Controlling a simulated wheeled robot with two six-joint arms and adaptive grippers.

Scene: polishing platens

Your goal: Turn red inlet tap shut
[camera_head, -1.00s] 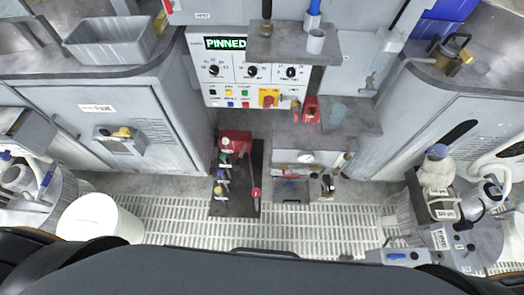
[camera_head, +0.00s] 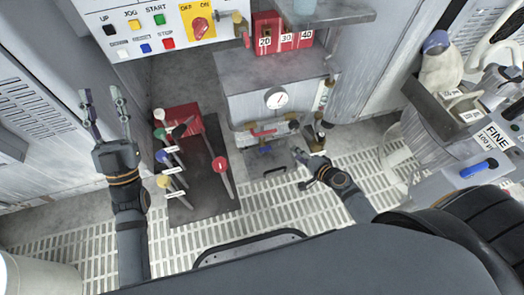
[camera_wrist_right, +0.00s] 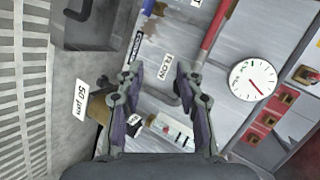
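A red handle (camera_head: 264,133) lies roughly level on the front of a grey cabinet, just below a round white gauge (camera_head: 276,98). I take it for the red inlet tap. In the right wrist view a red bar (camera_wrist_right: 212,36) runs beside the gauge (camera_wrist_right: 253,80). My right gripper (camera_head: 302,170) is open and empty, to the lower right of the handle and apart from it. The wrist view also shows its spread fingers (camera_wrist_right: 161,76), with the red bar beyond them. My left gripper (camera_head: 101,100) is open and empty, far left of the handle, pointing up.
A dark stand (camera_head: 206,197) with colour-knobbed levers stands left of the cabinet. A red block marked 20, 30, 40 (camera_head: 283,34) sits above. A button panel (camera_head: 160,25) is at top left. A bottle-like item with a white label (camera_wrist_right: 172,132) shows between my right fingers.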

